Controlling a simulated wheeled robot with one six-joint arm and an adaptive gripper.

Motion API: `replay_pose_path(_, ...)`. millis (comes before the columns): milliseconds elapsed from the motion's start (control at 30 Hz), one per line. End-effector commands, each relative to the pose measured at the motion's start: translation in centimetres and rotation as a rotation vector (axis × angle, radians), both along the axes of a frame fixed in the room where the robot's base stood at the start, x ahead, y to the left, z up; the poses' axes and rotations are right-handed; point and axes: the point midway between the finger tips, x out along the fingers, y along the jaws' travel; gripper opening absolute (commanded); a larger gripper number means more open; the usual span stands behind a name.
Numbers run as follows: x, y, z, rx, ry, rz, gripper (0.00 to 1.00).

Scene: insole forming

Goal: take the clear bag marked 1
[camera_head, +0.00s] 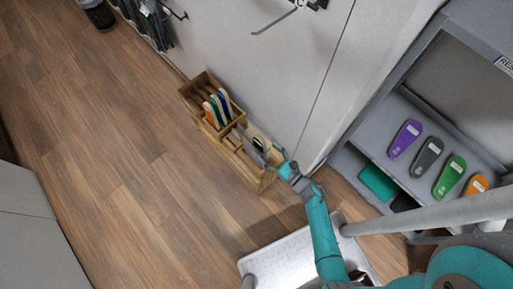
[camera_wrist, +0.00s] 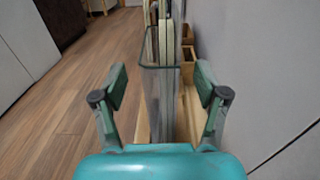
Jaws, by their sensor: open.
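A clear bag (camera_wrist: 155,95) stands upright, edge-on, between the two fingers of my gripper (camera_wrist: 161,84) in the wrist view. The fingers are open, one on each side of it, with a gap on both sides. No mark can be read on the bag. In the head view my gripper (camera_head: 275,157) is over the near end of a wooden box (camera_head: 197,121) on the floor by the wall. A clear and dark shape there (camera_head: 258,146) is partly hidden by the gripper.
Blue, white and orange insoles (camera_head: 217,107) stand in the box's far section. A grey shelf unit (camera_head: 375,150) at right holds a row of purple, grey, green and orange insoles. The wall is close on the gripper's right. Wooden floor (camera_head: 110,160) at left is clear.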

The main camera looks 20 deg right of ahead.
Motion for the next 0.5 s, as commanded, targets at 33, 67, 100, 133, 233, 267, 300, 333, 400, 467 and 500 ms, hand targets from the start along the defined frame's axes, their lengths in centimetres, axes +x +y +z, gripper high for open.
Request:
replay_pose_path(33, 0.6, 0.3, 0.0, -0.001, 0.000, 0.004, 0.73)
replay_pose_path(67, 0.9, 0.4, 0.0, 0.000, 0.000, 0.002, 0.73)
replay_pose_path(100, 1.2, 0.5, 0.0, 0.001, -0.001, 0.003, 0.73)
replay_pose_path(133, 1.4, 0.6, 0.0, 0.001, -0.001, 0.003, 0.73)
replay_pose_path(233, 1.8, 0.7, 0.0, 0.001, 0.000, 0.000, 0.73)
replay_pose_path(267, 1.9, 0.7, 0.1, 0.001, 0.000, 0.000, 0.73)
replay_pose_path(300, 2.0, 0.7, 0.1, 0.001, 0.000, 0.000, 0.73)
replay_pose_path(333, 2.2, 0.8, 0.1, 0.001, -0.001, 0.001, 0.73)
replay_pose_path(400, 2.8, 1.0, 0.2, 0.001, -0.001, 0.002, 0.73)
replay_pose_path(467, 3.5, 1.3, 0.3, 0.001, 0.000, 0.003, 0.73)
replay_pose_path(500, 4.1, 1.5, 0.4, 0.001, -0.001, 0.003, 0.73)
